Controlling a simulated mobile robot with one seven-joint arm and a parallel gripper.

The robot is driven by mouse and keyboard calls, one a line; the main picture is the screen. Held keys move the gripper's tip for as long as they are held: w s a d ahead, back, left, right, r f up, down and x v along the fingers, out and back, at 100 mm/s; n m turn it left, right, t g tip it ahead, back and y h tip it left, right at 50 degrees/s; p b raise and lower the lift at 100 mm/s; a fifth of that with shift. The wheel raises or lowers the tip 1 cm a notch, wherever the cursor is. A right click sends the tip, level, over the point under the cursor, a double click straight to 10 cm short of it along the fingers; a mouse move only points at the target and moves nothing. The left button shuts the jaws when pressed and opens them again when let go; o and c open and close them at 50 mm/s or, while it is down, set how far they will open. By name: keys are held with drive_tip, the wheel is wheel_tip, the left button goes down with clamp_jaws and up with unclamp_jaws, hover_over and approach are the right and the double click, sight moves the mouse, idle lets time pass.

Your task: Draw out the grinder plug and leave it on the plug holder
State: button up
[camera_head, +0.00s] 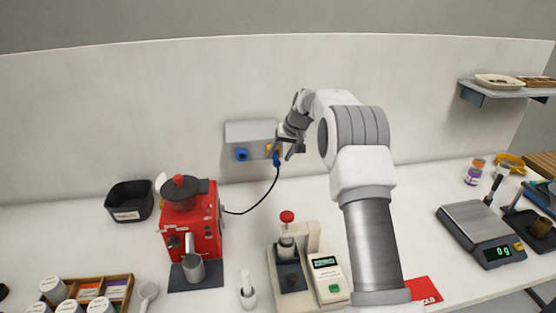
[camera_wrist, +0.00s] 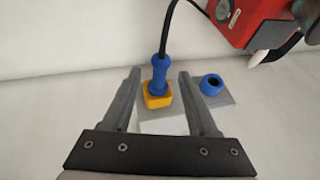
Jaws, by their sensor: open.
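The blue grinder plug (camera_wrist: 159,72) stands in a yellow socket (camera_wrist: 157,97) on a grey wall box (camera_head: 250,130), with a black cable leaving its end. In the head view the plug (camera_head: 276,160) shows just below my gripper (camera_head: 283,151). In the wrist view my gripper (camera_wrist: 160,76) is open, one finger on each side of the plug, with gaps visible; I cannot tell how deep the plug lies between them. The blue ring-shaped plug holder (camera_wrist: 210,84) is beside the socket, empty; it also shows in the head view (camera_head: 241,155).
The cable (camera_head: 262,200) runs to the red grinder (camera_head: 190,222) on the counter. A press-like device (camera_head: 290,255) stands below the box. A black bin (camera_head: 130,201) is at left; a scale (camera_head: 481,233) is at right. The wall above the box is clear.

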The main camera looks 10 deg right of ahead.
drive_tip(key=b+v, duration=0.2)
drive_tip(key=v, duration=1.3)
drive_tip(key=s+a+r+h, duration=0.1)
drive_tip(key=s+a+r, duration=0.15)
drive_tip(key=s, duration=0.75)
drive_tip(key=s+a+r+h, duration=0.15)
drive_tip(key=s+r, duration=0.25)
drive_tip(key=s, duration=0.7)
drive_tip(key=s+f, duration=0.4)
drive_tip(key=s, duration=0.7)
drive_tip(key=s+f+t+b, duration=0.1)
drive_tip(key=s+f, duration=0.4)
drive_tip(key=s, duration=0.6)
drive_tip(key=shift+a+f+n, duration=0.2)
drive_tip(key=shift+a+n, duration=0.1)
drive_tip(key=shift+s, duration=0.15)
